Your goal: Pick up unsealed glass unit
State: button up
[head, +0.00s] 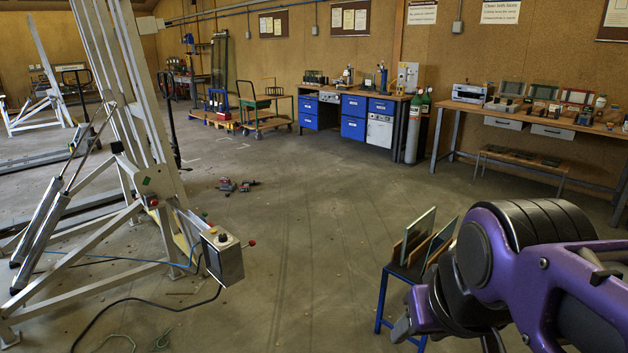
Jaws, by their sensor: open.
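Two upright glass panes stand side by side in a wooden slotted rack (398,262) on a blue-legged stand (381,300) at the lower right. The left pane (420,231) is pale and greenish. The right pane (442,239) is darker and partly hidden by my purple arm. I cannot tell from here which is the unsealed glass unit. My gripper (446,334) shows only in part at the bottom edge, below the black wrist, in front of the stand in the picture. Its grey fingers look spread apart, with no glass seen between them.
A tilting frame (140,170) with pale metal beams fills the left. Its control box (223,256) and a black cable (150,303) lie toward the middle. Red tools (236,185) lie on the floor. Workbenches (560,125) line the back and right walls. The central floor is largely clear.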

aim_at(418, 230)
jog(key=i, duration=1.15)
jog(key=i+j+z, duration=0.1)
jog(key=i+z, duration=0.25)
jog(key=i+j+z, duration=0.35)
jog(key=i, duration=0.25)
jog(key=l, duration=0.15)
